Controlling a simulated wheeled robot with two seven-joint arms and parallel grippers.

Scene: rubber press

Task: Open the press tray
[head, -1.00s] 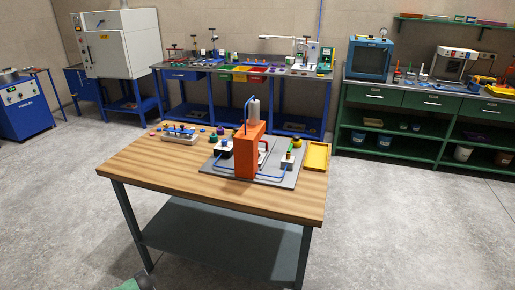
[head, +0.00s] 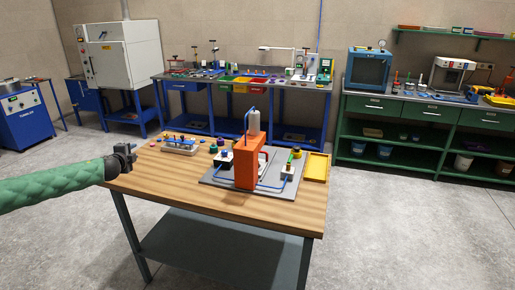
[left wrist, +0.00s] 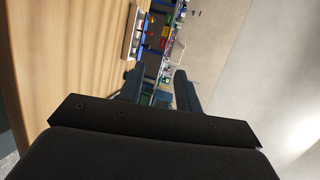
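The orange press (head: 246,168) stands upright on a grey base plate (head: 281,190) on the wooden table, with a white cylinder (head: 253,122) on top and blue tubing at its sides. The press frame hides much of what lies behind it, and I cannot make out its tray or whether that is open. My left gripper (head: 130,153) is over the table's left edge, well to the left of the press and apart from it. In the left wrist view my left gripper (left wrist: 158,80) has its fingers apart with nothing held between them. My right gripper is not in view.
A white rack (head: 181,147) with small parts stands at the table's back left, with small coloured pieces around it. A yellow tray (head: 316,168) lies at the right edge. The table's front left (head: 165,185) is bare. Benches stand along the back wall.

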